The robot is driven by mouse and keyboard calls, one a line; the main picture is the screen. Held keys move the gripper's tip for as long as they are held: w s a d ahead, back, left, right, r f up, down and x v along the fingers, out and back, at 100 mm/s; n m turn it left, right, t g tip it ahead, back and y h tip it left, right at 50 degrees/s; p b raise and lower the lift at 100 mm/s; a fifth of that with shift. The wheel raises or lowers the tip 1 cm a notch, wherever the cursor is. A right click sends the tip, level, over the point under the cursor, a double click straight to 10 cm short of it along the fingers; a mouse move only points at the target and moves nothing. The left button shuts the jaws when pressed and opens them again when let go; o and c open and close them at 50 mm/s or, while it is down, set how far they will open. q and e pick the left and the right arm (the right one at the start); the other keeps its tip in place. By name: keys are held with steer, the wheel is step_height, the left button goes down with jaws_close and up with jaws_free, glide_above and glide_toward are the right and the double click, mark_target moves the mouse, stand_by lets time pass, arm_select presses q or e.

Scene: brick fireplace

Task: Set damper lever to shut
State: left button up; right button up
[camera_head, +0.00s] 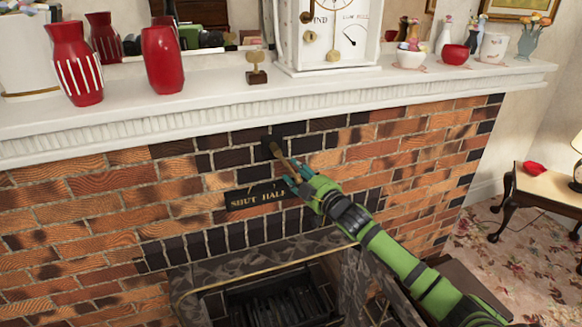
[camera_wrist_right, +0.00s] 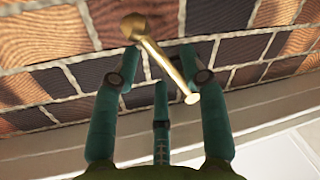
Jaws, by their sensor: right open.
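The brass damper lever (camera_head: 283,158) is on the brick wall below the mantel. Its round pivot is at upper left and its rod slants down to the right, toward the lettered plate (camera_head: 258,196). The plate reads "SHUT HALF"; its right part is hidden behind my gripper. My right gripper (camera_head: 292,176) is at the rod's lower end, its teal fingers open. In the right wrist view the lever (camera_wrist_right: 163,62) passes between the spread fingers (camera_wrist_right: 160,70), its tip close to the right-hand finger. Contact is unclear. My left gripper is not in view.
The white mantel shelf (camera_head: 170,108) juts out above, holding red vases (camera_head: 162,60), a white clock (camera_head: 328,35) and a small brass ornament (camera_head: 256,68). The firebox (camera_head: 280,300) lies below. A side table (camera_head: 545,188) stands at right.

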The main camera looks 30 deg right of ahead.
steer(key=shift+w, duration=1.3)
steer(key=shift+c, duration=0.4)
jaws_close()
